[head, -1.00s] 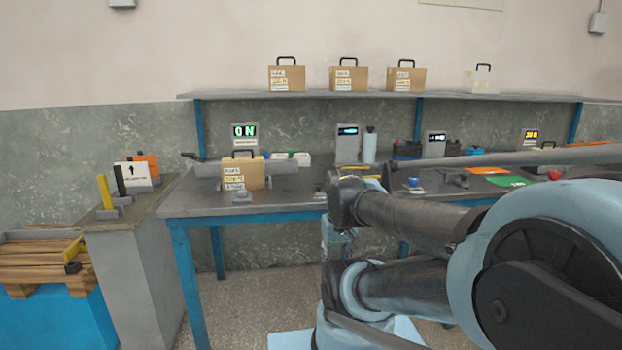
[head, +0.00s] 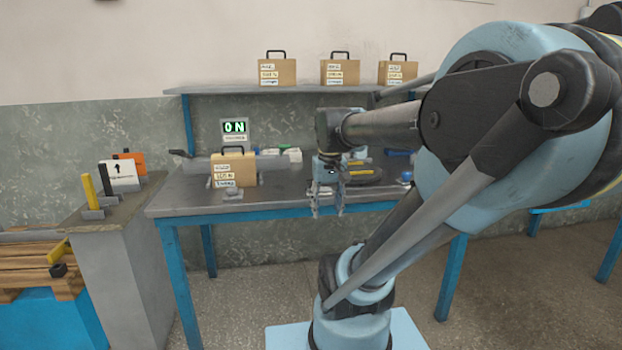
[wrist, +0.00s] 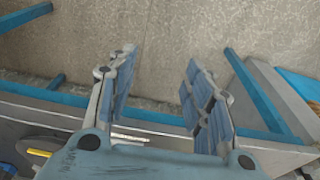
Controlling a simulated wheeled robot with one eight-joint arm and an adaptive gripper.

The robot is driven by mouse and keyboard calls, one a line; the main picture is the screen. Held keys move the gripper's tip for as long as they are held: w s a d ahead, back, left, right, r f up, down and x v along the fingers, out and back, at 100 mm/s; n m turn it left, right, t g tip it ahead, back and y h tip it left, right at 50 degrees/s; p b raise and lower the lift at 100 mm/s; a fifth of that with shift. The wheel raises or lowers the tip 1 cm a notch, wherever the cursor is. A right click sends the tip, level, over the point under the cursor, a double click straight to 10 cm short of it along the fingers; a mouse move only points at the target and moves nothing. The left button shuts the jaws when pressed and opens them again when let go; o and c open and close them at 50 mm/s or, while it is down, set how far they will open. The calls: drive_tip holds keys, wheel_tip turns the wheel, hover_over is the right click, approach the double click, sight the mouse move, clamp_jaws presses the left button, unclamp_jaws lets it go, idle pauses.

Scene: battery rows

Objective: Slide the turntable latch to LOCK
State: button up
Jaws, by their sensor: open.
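My gripper (head: 328,205) hangs fingers down at the front edge of the workbench (head: 280,203) in the head view. In the wrist view its two padded fingers (wrist: 158,85) are apart with nothing between them, over the floor and the bench's blue front rail. A dark round plate (head: 362,176), which may be the turntable, lies on the bench behind and right of the gripper, partly hidden by my arm. A yellow piece (wrist: 39,153) shows at the lower left of the wrist view. I cannot make out the latch or a LOCK mark.
A labelled cardboard box (head: 234,172) stands on the bench left of my gripper, before a green ON display (head: 235,128). A grey side stand (head: 125,210) holds yellow, black and orange upright pieces. Boxes sit on the shelf above.

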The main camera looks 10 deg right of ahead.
drive_tip(key=w+r, duration=1)
drive_tip(key=w, duration=0.3)
wheel_tip(320, 180, up, 6)
drive_tip(key=g, duration=0.2)
hover_over(311, 180)
wheel_tip(311, 180, down, 17)
drive_tip(key=shift+s+r, duration=0.1)
clamp_jaws()
